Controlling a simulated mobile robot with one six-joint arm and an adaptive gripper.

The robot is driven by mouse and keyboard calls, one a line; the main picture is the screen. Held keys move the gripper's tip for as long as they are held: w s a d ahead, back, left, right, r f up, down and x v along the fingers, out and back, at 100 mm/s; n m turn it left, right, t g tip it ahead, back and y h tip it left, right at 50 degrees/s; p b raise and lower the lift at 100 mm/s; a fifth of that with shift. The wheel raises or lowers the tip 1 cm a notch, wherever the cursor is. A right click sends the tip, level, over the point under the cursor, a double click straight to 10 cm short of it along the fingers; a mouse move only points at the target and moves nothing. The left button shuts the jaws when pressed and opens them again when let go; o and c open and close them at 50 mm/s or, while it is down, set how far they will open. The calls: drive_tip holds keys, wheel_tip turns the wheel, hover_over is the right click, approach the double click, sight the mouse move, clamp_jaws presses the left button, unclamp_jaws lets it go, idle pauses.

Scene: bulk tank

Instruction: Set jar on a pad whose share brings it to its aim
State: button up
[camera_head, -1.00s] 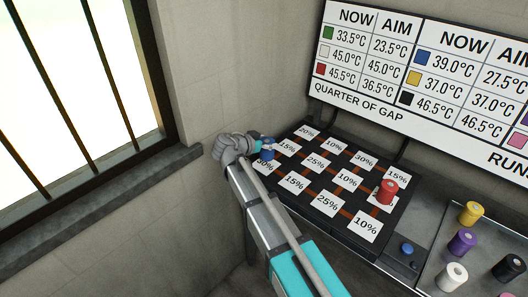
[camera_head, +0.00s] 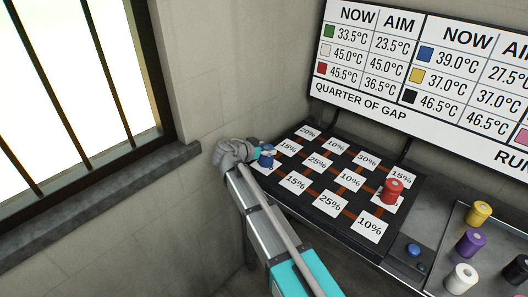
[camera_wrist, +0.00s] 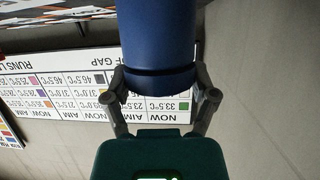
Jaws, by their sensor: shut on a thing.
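The blue jar (camera_head: 266,160) is at the left edge of the pad board (camera_head: 318,232), over or on the pad at that corner, whose label it hides. I cannot tell whether its base touches the pad. My gripper (camera_head: 262,151) is shut on it from the left. In the wrist view the blue jar (camera_wrist: 158,40) fills the top middle between the fingers of my gripper (camera_wrist: 163,82). The red jar (camera_head: 392,190) stands on a pad at the board's right side. The sign (camera_head: 420,75) lists blue at 39.0°C now, aim 27.5°C, above "QUARTER OF GAP".
Uncovered pads show 10%, 15%, 20%, 25% and 30%. A blue button (camera_head: 413,250) is right of the board. A tray (camera_head: 440,235) holds yellow (camera_head: 479,212), purple (camera_head: 470,242), white (camera_head: 461,278) and black (camera_head: 516,269) jars. The barred window (camera_head: 75,85) and wall are close on the left.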

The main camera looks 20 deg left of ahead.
drive_tip(key=shift+f, duration=0.15)
drive_tip(key=o, duration=1.1)
drive_tip(key=shift+s+r, duration=0.1)
drive_tip(key=shift+r, duration=0.15)
drive_tip(key=shift+p+v, duration=2.35)
drive_tip(key=shift+v, duration=3.55)
